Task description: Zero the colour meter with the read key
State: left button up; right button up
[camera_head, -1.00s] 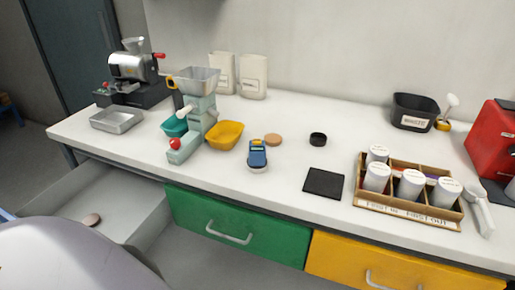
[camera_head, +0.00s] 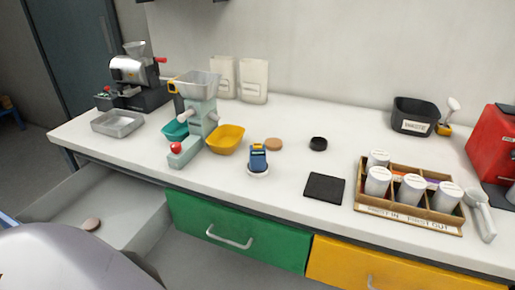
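The colour meter (camera_head: 258,159) appears to be the small blue handheld device with a pale round base, standing on the white counter near its front edge. Its display and keys are too small to read, so I cannot make out the read key. A tan disc (camera_head: 273,144) and a black round cap or puck (camera_head: 318,143) lie just behind and to the right of it. Another brownish disc (camera_head: 91,224) lies in the open drawer at the left. Neither of my grippers shows in the head view.
A green and grey machine with a yellow bowl (camera_head: 226,139) stands left of the meter. A black mat (camera_head: 324,188) and a wooden rack (camera_head: 409,215) of white-lidded jars lie to the right. The open grey drawer (camera_head: 128,207) sticks out at front left.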

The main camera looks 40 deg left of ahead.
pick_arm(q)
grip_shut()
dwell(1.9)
